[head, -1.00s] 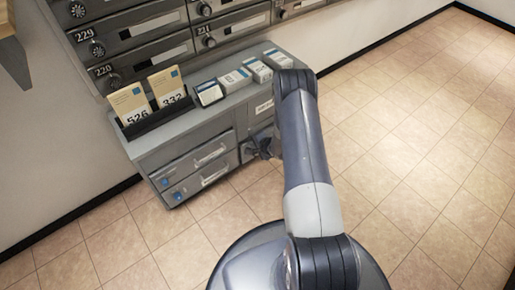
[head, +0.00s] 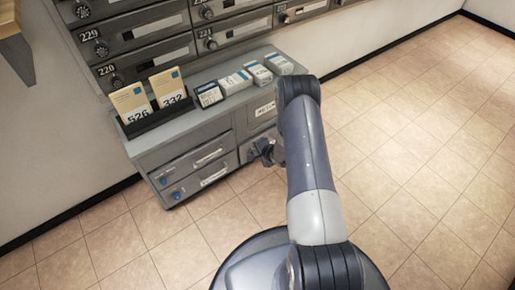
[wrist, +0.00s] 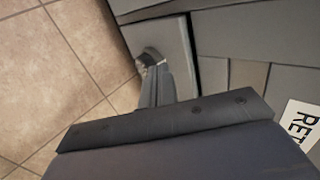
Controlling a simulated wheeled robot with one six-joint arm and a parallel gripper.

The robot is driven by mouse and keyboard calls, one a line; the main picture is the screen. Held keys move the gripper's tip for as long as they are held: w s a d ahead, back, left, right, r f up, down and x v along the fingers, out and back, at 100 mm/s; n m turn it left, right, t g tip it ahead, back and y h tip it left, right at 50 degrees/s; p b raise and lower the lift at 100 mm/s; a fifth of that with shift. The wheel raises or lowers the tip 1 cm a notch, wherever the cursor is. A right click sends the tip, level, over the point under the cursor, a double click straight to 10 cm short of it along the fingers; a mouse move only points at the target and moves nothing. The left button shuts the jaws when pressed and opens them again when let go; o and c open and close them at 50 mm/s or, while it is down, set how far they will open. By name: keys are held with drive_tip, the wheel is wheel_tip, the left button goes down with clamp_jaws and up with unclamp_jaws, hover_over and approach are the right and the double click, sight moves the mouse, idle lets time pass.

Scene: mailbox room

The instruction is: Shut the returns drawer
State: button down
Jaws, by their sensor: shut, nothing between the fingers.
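The grey cabinet (head: 175,153) stands under the wall mailboxes. In the wrist view, a white label (wrist: 303,125) starting "RET" is on the cabinet front. Beside it, a grey panel (wrist: 172,38), which looks like the returns drawer's front, has a dark gap along its right edge; it seems slightly out, but how far is unclear. My gripper (wrist: 150,62) is shut and empty, its tips at or just over this panel; contact is unclear. In the head view my gripper (head: 262,151) is low at the cabinet's right front, and my arm hides much of the drawer.
Two drawers with handles (head: 210,158) and blue marks look shut at the cabinet's left. On top are a rack with two cards (head: 133,103) and several small boxes (head: 238,81). The tiled floor (head: 400,150) on the right is clear.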

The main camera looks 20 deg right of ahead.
drive_tip(key=p+v, duration=0.3)
drive_tip(key=v, duration=0.7)
drive_tip(key=shift+p, duration=0.3)
drive_tip(key=shift+f, duration=0.1)
drive_tip(key=b, duration=0.4)
approach(248, 146)
wheel_tip(248, 146, down, 3)
drive_tip(key=shift+w+a+f, duration=0.1)
drive_tip(key=shift+w+a, duration=0.1)
drive_tip(key=shift+w, duration=0.45)
drive_tip(key=shift+w+a+f, duration=0.1)
drive_tip(key=shift+w+a, duration=0.1)
drive_tip(key=shift+w, duration=0.4)
drive_tip(key=shift+w+a, duration=0.2)
drive_tip(key=shift+w, duration=0.45)
drive_tip(key=shift+s, duration=0.1)
